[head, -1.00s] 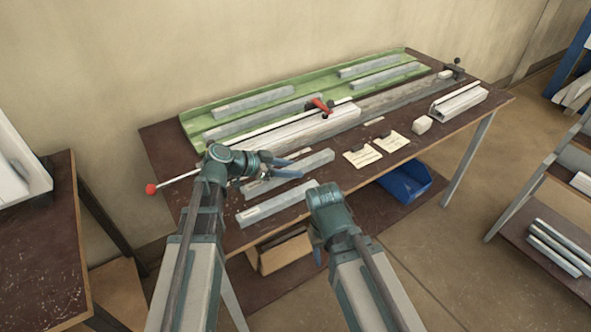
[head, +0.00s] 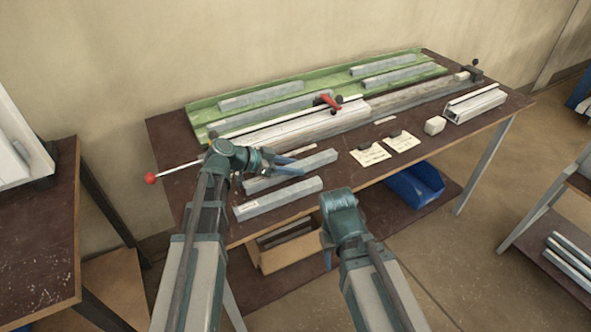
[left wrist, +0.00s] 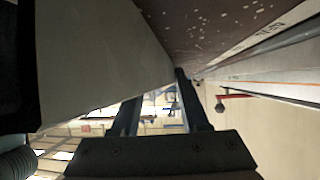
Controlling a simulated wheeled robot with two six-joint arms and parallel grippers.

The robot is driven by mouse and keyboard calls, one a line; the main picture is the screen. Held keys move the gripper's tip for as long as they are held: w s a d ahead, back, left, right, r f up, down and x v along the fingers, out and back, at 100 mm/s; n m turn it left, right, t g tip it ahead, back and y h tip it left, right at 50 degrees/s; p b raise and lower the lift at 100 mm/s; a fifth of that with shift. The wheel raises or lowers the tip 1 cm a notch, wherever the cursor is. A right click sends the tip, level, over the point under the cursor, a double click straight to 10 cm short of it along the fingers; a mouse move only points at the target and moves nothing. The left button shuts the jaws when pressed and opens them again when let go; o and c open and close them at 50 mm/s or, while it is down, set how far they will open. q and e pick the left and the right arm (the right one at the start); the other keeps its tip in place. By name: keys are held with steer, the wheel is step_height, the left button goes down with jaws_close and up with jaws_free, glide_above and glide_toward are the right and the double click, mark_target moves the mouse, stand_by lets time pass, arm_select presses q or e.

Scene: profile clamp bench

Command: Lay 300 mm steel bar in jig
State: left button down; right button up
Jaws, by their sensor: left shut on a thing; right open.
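My left gripper (head: 288,165) is shut on a grey steel bar (head: 318,161) at the front left of the bench. The arm hides part of this bar, and I cannot tell whether it is lifted off the bench top. In the left wrist view a broad grey face fills the upper left beside the two dark fingers (left wrist: 160,105). A second grey bar (head: 278,199) with a pale label lies at the front edge. The jig (head: 290,131) is a long pale profile with a red-handled clamp (head: 329,101) behind the held bar. My right gripper (head: 328,256) is open and points down before the bench; its fingers are mostly hidden.
A green tray (head: 205,105) with several grey bars lies behind the jig. Paper cards (head: 370,154), a small pale block (head: 435,125) and a short profile (head: 475,105) are at the right. A red-knobbed rod (head: 150,178) sticks out left. A blue bin (head: 415,186) stands below.

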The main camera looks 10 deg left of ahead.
arm_select(q)
steer(key=shift+f, duration=0.1)
steer(key=shift+c, duration=2)
jaws_free()
steer(key=shift+s+a+r, duration=0.1)
steer(key=shift+a+r, duration=0.1)
steer(key=shift+r, duration=0.15)
steer(key=p+v, duration=0.5)
steer(key=v, duration=0.5)
steer(key=shift+a+r, duration=0.1)
steer(key=shift+s+a+r+p, duration=0.2)
steer(key=shift+s+a+p, duration=0.2)
steer(key=shift+a, duration=0.15)
steer(key=shift+c, duration=0.2)
